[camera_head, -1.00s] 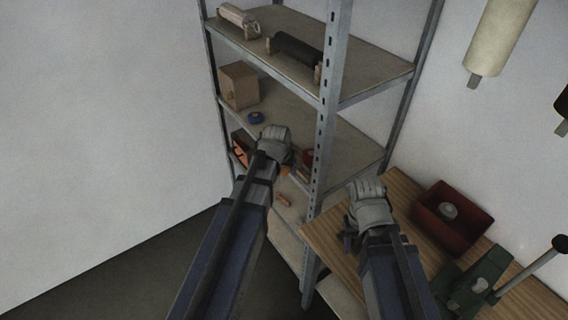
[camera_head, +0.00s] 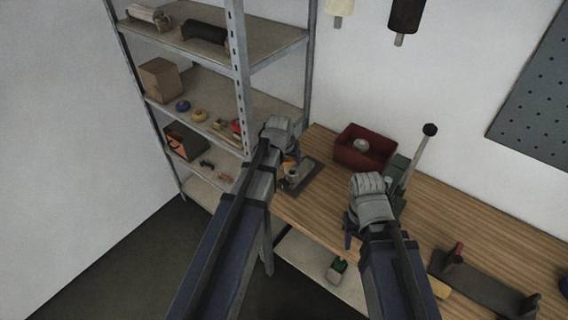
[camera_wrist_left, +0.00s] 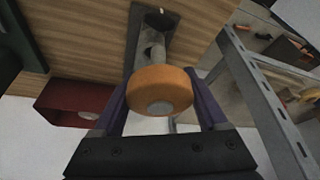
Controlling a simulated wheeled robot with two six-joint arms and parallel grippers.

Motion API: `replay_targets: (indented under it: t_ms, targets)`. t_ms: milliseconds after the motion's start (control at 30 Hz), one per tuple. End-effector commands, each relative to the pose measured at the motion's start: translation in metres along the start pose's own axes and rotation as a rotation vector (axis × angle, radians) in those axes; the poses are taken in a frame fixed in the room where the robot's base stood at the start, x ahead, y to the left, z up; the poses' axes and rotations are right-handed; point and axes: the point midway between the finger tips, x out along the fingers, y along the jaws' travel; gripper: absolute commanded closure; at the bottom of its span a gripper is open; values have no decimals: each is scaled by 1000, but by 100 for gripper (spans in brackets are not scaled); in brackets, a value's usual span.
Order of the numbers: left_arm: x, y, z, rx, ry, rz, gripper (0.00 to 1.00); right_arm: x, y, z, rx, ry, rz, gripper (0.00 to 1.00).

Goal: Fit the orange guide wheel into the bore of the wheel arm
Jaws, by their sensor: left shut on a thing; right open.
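The orange guide wheel (camera_wrist_left: 160,91) is held between the purple fingers of my left gripper (camera_wrist_left: 159,104) in the left wrist view; a pale hub shows on its face. In the head view my left gripper (camera_head: 290,157) is over the left end of the bench, and only a bit of orange shows past it. The grey wheel arm (camera_head: 302,174) lies on the bench just beyond and below; it also shows behind the wheel in the left wrist view (camera_wrist_left: 152,32). The wheel appears apart from it. My right gripper (camera_head: 349,232) is open and empty near the bench's front edge.
A metal shelf (camera_head: 239,60) with a blue wheel (camera_head: 183,106) and a yellow wheel (camera_head: 199,115) stands left; its upright is close to my left arm. A red bin (camera_head: 347,158) and a green lever press (camera_head: 399,172) stand behind. The bench (camera_head: 450,215) has clear room right of centre.

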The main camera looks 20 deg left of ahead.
Motion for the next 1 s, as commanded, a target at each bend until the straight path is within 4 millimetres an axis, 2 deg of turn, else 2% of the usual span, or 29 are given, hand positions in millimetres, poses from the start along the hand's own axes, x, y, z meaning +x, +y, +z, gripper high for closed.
replay_targets:
  t_ms: [33,100,300,767,1000]
  targets:
    - [-8,2,-15,21,0,10,87,-13,1,0,0,0,0,50]
    - [-11,5,-24,51,1,21,87,-19,2,1,0,0,0,50]
    - [-15,10,-38,103,2,43,87,-28,2,1,0,0,0,50]
    - [-14,10,-38,110,3,45,87,-27,2,1,0,0,0,50]
    - [-3,10,-34,110,3,45,87,-16,1,1,0,0,0,50]
